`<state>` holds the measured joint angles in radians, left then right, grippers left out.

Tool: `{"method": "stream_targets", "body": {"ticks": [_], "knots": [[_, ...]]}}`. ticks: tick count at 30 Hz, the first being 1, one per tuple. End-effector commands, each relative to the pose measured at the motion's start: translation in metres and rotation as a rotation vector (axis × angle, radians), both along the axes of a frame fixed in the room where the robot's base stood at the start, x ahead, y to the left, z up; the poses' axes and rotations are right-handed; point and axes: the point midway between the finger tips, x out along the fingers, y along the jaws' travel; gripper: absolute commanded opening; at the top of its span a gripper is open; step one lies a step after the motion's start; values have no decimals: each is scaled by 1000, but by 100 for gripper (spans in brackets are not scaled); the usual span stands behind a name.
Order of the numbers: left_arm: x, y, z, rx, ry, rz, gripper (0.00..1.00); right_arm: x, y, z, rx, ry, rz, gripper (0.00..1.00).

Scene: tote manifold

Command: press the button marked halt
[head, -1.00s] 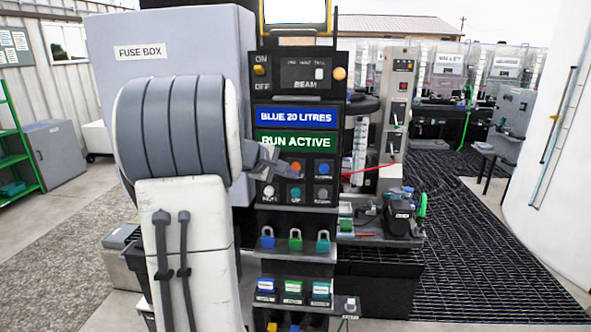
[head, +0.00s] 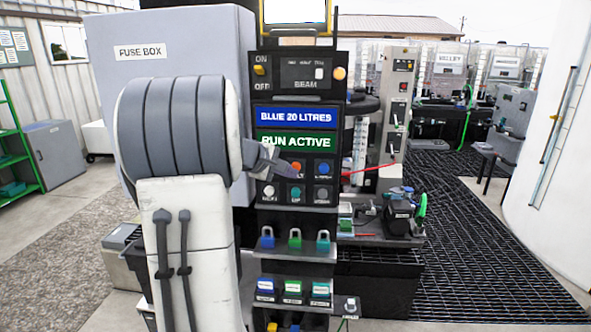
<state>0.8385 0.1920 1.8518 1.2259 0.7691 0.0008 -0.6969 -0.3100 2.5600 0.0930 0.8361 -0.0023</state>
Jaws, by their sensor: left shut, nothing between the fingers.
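A black control panel (head: 260,205) stands in the middle of the head view. Its button block shows an orange-red button (head: 296,168), a blue button (head: 323,169), a white button (head: 269,191), a teal button (head: 295,192) and a grey button (head: 321,194). The small labels are too blurred for me to tell which one reads halt. My left gripper (head: 284,168) is shut and empty, its tip just left of the orange-red button. It covers the upper left of the block. I cannot tell whether it touches the panel. My right gripper is not in view.
Above the buttons are a green RUN ACTIVE sign (head: 296,142), a blue sign (head: 296,117) and a beam switch box (head: 306,73). Padlocks (head: 295,240) sit on a shelf below. A grey fuse box (head: 180,40) stands left; a cluttered bench (head: 375,240) stands right.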

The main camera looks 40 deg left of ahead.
Motion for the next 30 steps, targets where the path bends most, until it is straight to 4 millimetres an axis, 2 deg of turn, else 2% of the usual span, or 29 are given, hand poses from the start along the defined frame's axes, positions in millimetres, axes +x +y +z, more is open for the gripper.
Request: {"method": "stream_targets", "body": {"ticks": [30], "knots": [[10,6,0,1,0,-1,0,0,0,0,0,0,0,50]]}}
